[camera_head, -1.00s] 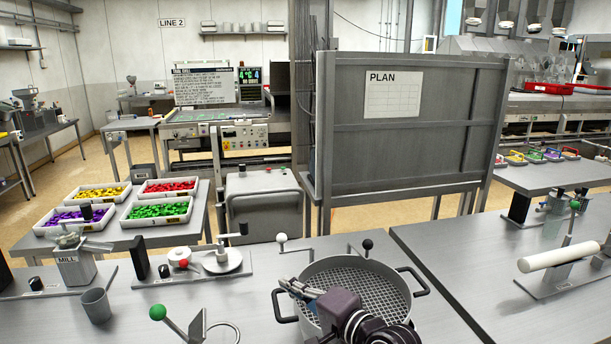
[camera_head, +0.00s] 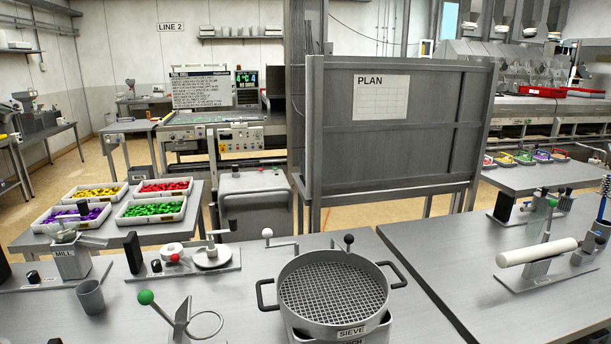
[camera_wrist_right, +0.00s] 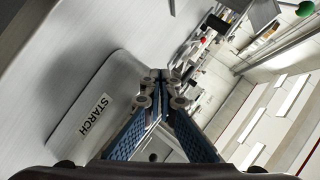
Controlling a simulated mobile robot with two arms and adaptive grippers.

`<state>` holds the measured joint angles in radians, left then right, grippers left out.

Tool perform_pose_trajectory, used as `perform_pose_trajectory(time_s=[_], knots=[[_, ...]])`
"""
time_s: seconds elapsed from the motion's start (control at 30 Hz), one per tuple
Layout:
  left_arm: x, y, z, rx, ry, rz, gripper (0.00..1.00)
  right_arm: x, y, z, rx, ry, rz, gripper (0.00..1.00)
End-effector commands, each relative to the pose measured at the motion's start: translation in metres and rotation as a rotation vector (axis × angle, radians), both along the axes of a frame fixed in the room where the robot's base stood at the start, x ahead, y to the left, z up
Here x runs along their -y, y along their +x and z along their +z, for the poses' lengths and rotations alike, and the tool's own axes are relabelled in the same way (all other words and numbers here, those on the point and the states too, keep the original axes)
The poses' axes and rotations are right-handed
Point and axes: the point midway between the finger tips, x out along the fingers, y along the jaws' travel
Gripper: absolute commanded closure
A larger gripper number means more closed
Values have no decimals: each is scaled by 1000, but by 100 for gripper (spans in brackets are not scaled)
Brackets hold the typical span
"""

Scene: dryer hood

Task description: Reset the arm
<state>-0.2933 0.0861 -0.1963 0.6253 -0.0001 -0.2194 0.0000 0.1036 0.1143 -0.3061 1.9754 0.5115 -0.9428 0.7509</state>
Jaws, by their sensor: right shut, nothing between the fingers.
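My right gripper (camera_wrist_right: 164,82) shows only in the right wrist view. Its blue-padded fingers meet at the tips, shut with nothing between them. Beside it on the left is a grey rounded body with a STARCH label (camera_wrist_right: 96,117). No arm shows in the head view. There the round grey sieve (camera_head: 336,286), with its mesh and two side handles, sits on a base at the front middle of the bench. My left gripper is out of view.
A PLAN board (camera_head: 395,135) stands behind the bench. Left of the sieve are a green-knobbed ring stand (camera_head: 181,318), a grey cup (camera_head: 90,297) and the mill (camera_head: 72,262).

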Motion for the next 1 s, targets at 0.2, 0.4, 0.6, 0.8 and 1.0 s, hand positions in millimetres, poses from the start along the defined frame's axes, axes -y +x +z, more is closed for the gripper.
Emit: perform_pose_trajectory(time_s=[0.2, 0.4, 0.6, 0.8, 1.0], knots=[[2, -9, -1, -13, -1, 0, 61, 53, -82, -74, -70, -340, 69, 100], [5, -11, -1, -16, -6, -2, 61, 114, -171, -120, -173, -659, 179, 100], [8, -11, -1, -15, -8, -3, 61, 156, -233, -136, -265, -845, 271, 100], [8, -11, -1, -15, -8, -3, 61, 190, -285, -141, -352, -975, 356, 100], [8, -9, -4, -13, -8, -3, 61, 195, -285, -178, -382, -999, 383, 100]])
